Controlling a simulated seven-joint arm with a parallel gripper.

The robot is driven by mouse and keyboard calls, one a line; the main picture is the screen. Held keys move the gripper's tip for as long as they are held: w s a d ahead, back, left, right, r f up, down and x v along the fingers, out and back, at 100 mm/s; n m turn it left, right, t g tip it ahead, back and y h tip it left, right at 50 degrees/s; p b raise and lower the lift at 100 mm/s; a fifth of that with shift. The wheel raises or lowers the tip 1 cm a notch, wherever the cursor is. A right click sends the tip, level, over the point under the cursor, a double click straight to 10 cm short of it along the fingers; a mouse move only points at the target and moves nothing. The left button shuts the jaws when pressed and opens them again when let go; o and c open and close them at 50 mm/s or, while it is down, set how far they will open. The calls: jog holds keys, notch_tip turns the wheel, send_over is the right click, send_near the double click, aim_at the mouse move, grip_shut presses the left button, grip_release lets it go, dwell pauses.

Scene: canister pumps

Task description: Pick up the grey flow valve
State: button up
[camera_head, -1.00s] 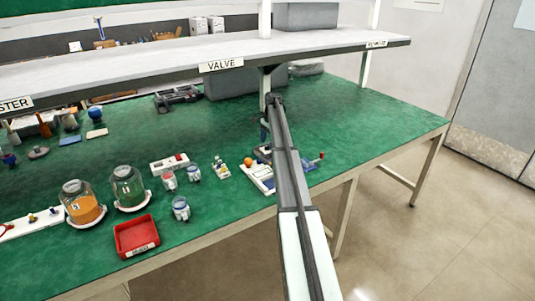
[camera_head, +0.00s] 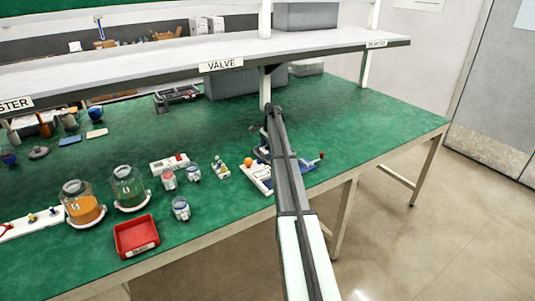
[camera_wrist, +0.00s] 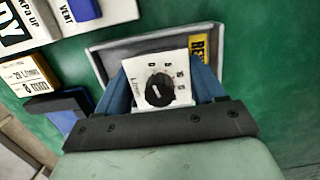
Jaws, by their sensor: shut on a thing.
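In the wrist view, my gripper (camera_wrist: 160,82) has its blue fingers on either side of a small block with a pale face and a black dial (camera_wrist: 160,88), marked in L/min. This looks like the flow valve, and the gripper is shut on it. The valve shows over a shallow grey tray (camera_wrist: 108,58) with a yellow label; I cannot tell whether it still touches the tray. In the head view, my arm hides the valve and most of the gripper.
A white board with printed words (camera_wrist: 75,22) and a dark blue block (camera_wrist: 66,104) lie left in the wrist view. In the head view, a red tray (camera_head: 136,237) and jars (camera_head: 82,203) stand left. The shelf (camera_head: 130,73) overhangs behind. Green table is clear at right.

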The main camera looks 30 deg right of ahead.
jog(key=shift+c, duration=1.4)
